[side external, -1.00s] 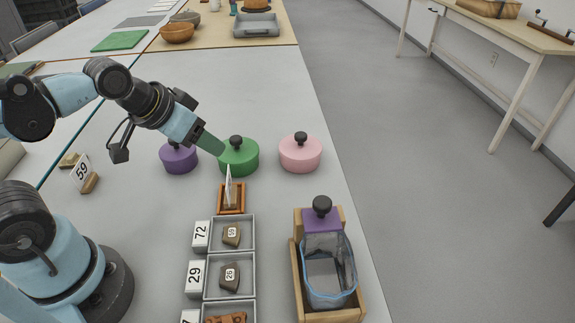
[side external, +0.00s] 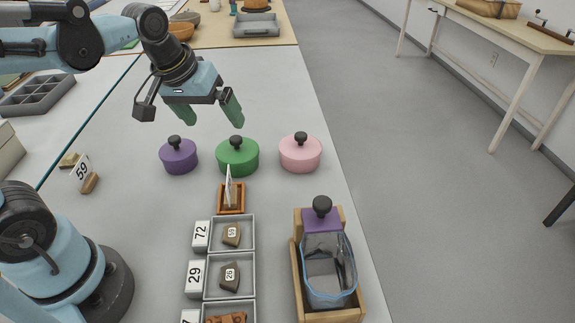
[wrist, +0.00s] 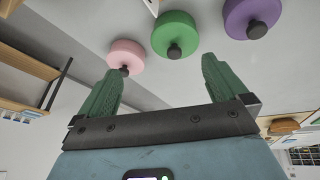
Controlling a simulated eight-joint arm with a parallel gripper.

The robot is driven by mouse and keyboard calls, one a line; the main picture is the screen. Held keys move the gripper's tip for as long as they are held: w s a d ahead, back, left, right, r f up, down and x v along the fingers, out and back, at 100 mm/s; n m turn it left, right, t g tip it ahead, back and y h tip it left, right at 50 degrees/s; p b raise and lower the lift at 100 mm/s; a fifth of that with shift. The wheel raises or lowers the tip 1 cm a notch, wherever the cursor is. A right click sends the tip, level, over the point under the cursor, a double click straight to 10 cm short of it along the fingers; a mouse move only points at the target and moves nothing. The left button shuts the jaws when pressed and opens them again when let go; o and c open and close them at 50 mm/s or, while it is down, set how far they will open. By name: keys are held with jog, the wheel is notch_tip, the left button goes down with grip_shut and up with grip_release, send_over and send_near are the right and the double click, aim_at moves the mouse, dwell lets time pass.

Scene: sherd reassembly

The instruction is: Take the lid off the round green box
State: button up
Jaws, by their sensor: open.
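The round green box (side external: 238,158) stands on the table between a purple and a pink round box. Its lid with a black knob (side external: 236,142) sits on it. The green box also shows in the wrist view (wrist: 175,33), at the top middle. My gripper (side external: 210,115) is open and empty, with its two green fingers spread apart. It is in the air above and behind the boxes in the side view, touching none of them. In the wrist view both fingers (wrist: 162,75) show, with nothing between them.
The purple box (side external: 178,156) is left of the green one and the pink box (side external: 300,153) right. A small wooden holder with a card (side external: 231,197) stands in front. Grey trays with sherds (side external: 231,255) and a wooden rack with a clear container (side external: 328,270) are nearer.

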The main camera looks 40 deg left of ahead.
aim_at(236, 138)
jog(key=w+a+n+g, duration=0.4)
jog(key=w+n+g, duration=0.1)
jog(key=w+n, duration=0.35)
jog(key=f, duration=0.4)
jog(key=s+f, duration=0.1)
jog(key=f, duration=0.1)
jog(key=shift+d+f, duration=0.15)
jog(key=shift+f, duration=0.25)
jog(key=shift+w+f, duration=0.15)
jog(key=shift+f, duration=1.15)
jog(key=shift+w+f, duration=0.15)
jog(key=shift+f, duration=1.1)
jog(key=c, duration=1.1)
jog(key=shift+o, duration=0.2)
